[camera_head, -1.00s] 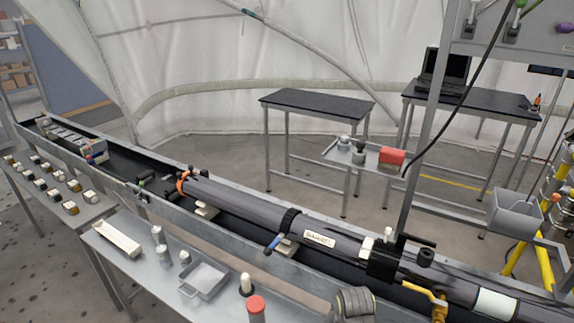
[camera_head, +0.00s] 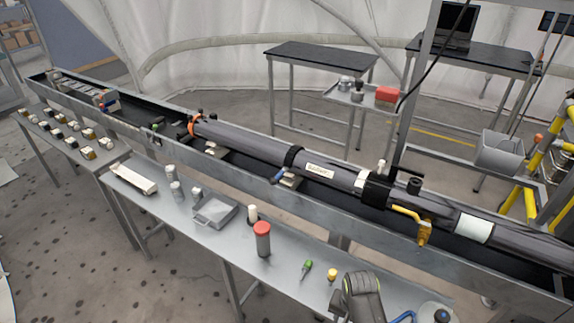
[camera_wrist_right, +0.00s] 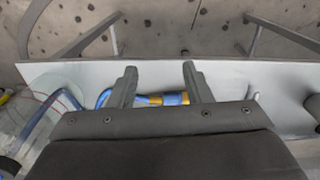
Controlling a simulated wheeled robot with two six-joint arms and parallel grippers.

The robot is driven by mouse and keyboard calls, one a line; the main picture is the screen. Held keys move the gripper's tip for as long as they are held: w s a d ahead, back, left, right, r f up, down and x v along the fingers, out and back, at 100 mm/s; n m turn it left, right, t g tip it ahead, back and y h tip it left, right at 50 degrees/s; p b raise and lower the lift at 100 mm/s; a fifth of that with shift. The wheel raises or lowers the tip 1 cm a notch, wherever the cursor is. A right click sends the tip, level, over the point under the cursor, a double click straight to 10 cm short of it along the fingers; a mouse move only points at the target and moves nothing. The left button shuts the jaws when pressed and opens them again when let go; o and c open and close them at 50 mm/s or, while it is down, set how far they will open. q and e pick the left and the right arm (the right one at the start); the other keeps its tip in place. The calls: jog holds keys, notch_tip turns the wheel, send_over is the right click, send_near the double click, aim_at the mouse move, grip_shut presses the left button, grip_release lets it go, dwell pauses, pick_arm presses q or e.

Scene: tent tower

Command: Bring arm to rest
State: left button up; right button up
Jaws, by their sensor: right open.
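My right gripper (camera_wrist_right: 159,80) shows in the right wrist view with its two grey fingers apart and nothing clamped between them. Beyond the fingers, a blue tube with yellow bands (camera_wrist_right: 160,98) lies over the pale table surface; the fingers and palm hide parts of it. In the head view, a dark grey rounded shape (camera_head: 362,297) at the bottom edge looks like part of my right arm, though I cannot be sure. It stands in front of the metal bench (camera_head: 240,262). My left gripper is in neither current view.
The bench carries a red-capped container (camera_head: 262,240), a grey tray (camera_head: 213,210), a green-handled tool (camera_head: 306,267) and a yellow item (camera_head: 331,276). Behind it, a long dark tube (camera_head: 245,143) lies in a metal trough. A clear vessel (camera_wrist_right: 55,115) is left of the right gripper.

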jog(key=s+d+f+n+b, duration=0.15)
jog(key=s+d+f, duration=0.25)
jog(key=s+f, duration=0.6)
jog(key=s+d+f+n+b, duration=0.15)
jog(key=s+d+f, duration=0.4)
jog(key=f, duration=0.75)
pick_arm(q)
notch_tip(320, 180, down, 6)
jog(key=s+b, duration=0.1)
jog(key=b, duration=0.1)
jog(key=shift+b, duration=0.4)
pick_arm(e)
jog(key=s+d+f, duration=0.1)
jog(key=s+f, duration=0.2)
jog(key=s, duration=0.4)
jog(key=s+d+f+n, duration=0.1)
jog(key=s+d+f, duration=0.1)
jog(key=s, duration=0.5)
jog(key=s+d+f+t+h, duration=0.1)
jog(key=s+f, duration=0.3)
jog(key=s, duration=0.4)
jog(key=shift+d+n, duration=0.3)
jog(key=shift+d, duration=0.15)
